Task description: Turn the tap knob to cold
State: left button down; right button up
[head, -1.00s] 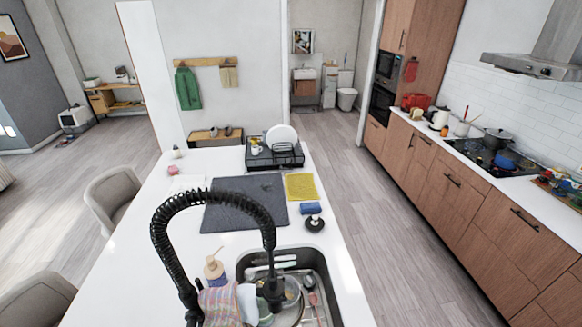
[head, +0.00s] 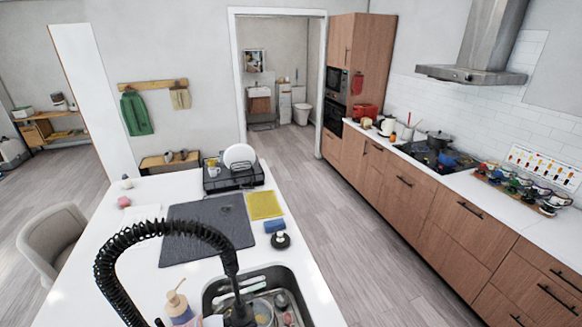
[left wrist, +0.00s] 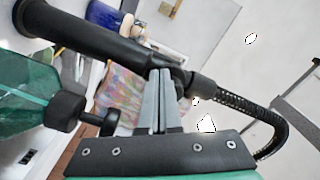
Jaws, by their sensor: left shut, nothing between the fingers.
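The tap is black, with a coiled spring neck (head: 165,232) arching over the sink (head: 280,278) at the bottom of the head view. Its base and knob are out of the head view. In the left wrist view a thick black tap pipe (left wrist: 100,45) runs from the upper left to the middle, and the coiled hose (left wrist: 262,105) curves at the right. A black knob-like part (left wrist: 68,112) shows at the left; I cannot tell surely if it is the tap knob. My left gripper (left wrist: 160,74) is shut and empty, its tips close to the pipe; contact is unclear.
A soap bottle (head: 178,305) stands beside the sink, with dishes inside the basin. A dark mat (head: 205,232), yellow cloth (head: 264,205), blue sponge (head: 275,226) and dish rack (head: 232,177) lie on the white island.

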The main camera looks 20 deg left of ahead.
pick_arm(q)
jog(key=p+v, duration=0.2)
jog(key=v, duration=0.4)
